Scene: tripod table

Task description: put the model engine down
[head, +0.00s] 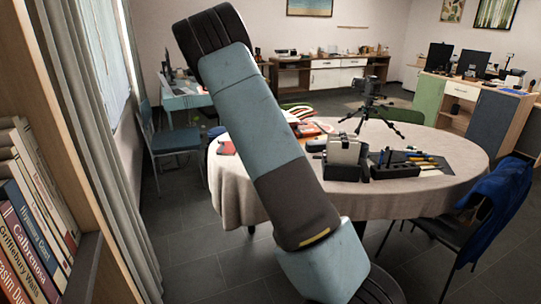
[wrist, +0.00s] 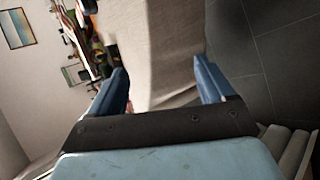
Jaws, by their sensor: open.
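I cannot make out a model engine in either view. My gripper (wrist: 161,68) shows in the wrist view with its two blue fingers spread wide and nothing between them. Behind the fingers hangs the pale cloth side of the round table, apart from the gripper as far as I can tell. In the head view the round table (head: 455,150) stands right of centre, partly hidden by my arm, and the gripper's fingers are not visible there.
On the table stand a small black tripod (head: 376,105), a black-and-cream box (head: 343,153) and a black organiser (head: 395,171) with pens. A chair with a blue cloth (head: 500,190) stands at the right. A bookshelf (head: 40,200) is close at the left.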

